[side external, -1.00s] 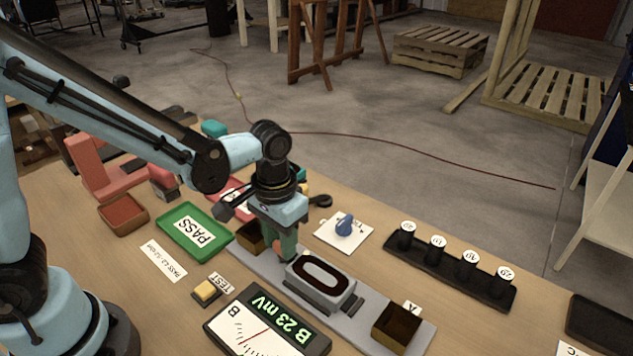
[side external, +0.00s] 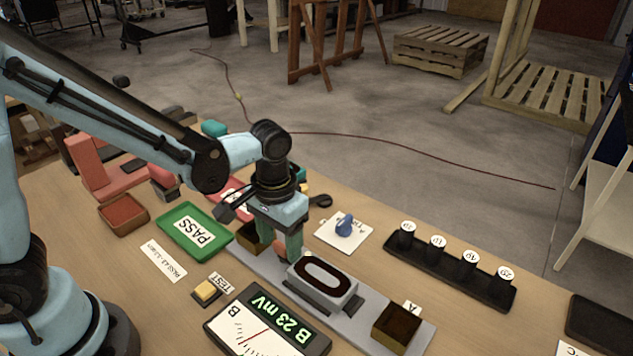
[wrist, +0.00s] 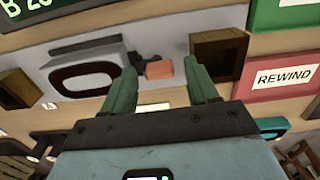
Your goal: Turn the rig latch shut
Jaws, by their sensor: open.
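The grey rig (side external: 268,272) carries a block with a dark oval ring (side external: 322,272) on top. A small orange-red piece (wrist: 159,70) on the rig, apparently the latch, lies between my fingertips in the wrist view. It shows only partly beside my finger in the side view (side external: 281,248). My gripper (wrist: 161,67) is open, with a green finger on each side of the orange piece and visible gaps. In the side view my gripper (side external: 287,246) points down next to the ring block. Whether a finger touches the piece cannot be told.
A dark open box (side external: 397,326) stands at the rig's right end; another (wrist: 218,53) is close to one finger. A blue knob (side external: 345,226) stands on a white plate behind. The meter (side external: 268,322) is in front, the green PASS tray (side external: 170,233) left, the black-cylinder rack (side external: 450,273) right.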

